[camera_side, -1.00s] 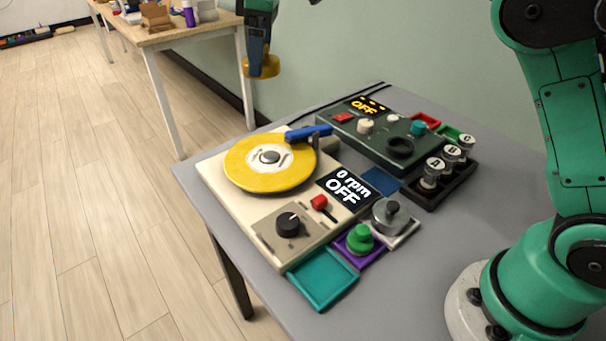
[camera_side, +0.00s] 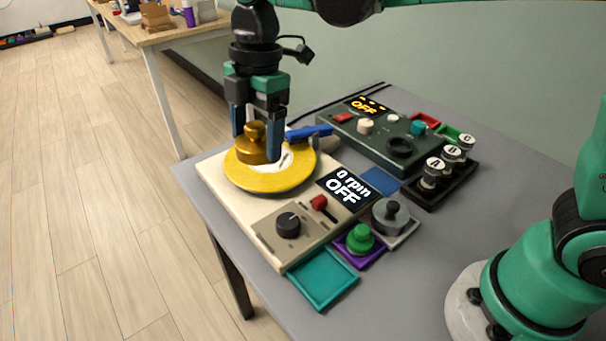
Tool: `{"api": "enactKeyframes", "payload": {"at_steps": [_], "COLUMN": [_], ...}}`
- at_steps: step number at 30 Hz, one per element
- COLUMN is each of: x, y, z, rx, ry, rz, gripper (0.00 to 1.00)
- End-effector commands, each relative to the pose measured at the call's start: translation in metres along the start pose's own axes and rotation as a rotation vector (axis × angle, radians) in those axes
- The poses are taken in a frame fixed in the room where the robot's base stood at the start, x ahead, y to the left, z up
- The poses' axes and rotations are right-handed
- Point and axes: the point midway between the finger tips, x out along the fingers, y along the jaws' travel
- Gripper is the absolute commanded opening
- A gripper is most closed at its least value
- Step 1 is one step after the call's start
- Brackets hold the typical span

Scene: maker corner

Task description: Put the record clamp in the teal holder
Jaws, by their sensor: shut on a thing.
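The record clamp (camera_side: 252,149) is a gold, round, knobbed piece over the yellow record (camera_side: 262,181) on the turntable. My gripper (camera_side: 256,144) points down, shut on the clamp with a blue finger on either side. The clamp looks upright and hides part of the record's middle. I cannot tell whether it touches the record. The teal holder (camera_side: 322,278) is a shallow square tray at the turntable's front corner. It is empty.
A blue tonearm (camera_side: 309,132) lies right of the clamp. The turntable display (camera_side: 344,187) reads 0 rpm OFF. A green knobbed piece (camera_side: 360,238) in a purple holder and a grey one (camera_side: 390,215) stand right of the teal holder. A dark control box (camera_side: 375,140) is behind.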

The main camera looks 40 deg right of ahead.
Motion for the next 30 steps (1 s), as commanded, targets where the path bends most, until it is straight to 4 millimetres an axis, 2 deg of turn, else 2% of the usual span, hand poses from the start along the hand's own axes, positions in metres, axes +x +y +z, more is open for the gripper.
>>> {"api": "enactKeyframes", "payload": {"at_steps": [1, 6, 9, 12, 15, 20, 30], "x": [0.014, 0.052, 0.067, 0.076, 0.081, 0.09, 0.125], "y": [-0.019, -0.078, -0.103, -0.119, -0.127, -0.127, -0.127], "z": [-0.004, -0.008, -0.006, -0.004, -0.003, -0.002, 0.003], "rx": [-0.088, -0.355, -0.463, -0.528, -0.559, -0.564, -0.562], "ry": [0.002, 0.011, 0.015, 0.019, 0.02, 0.021, 0.02], "rz": [-0.013, -0.05, -0.063, -0.072, -0.076, -0.077, -0.076], "gripper": [0.07, 0.07, 0.07, 0.07, 0.07, 0.07, 0.07]}}
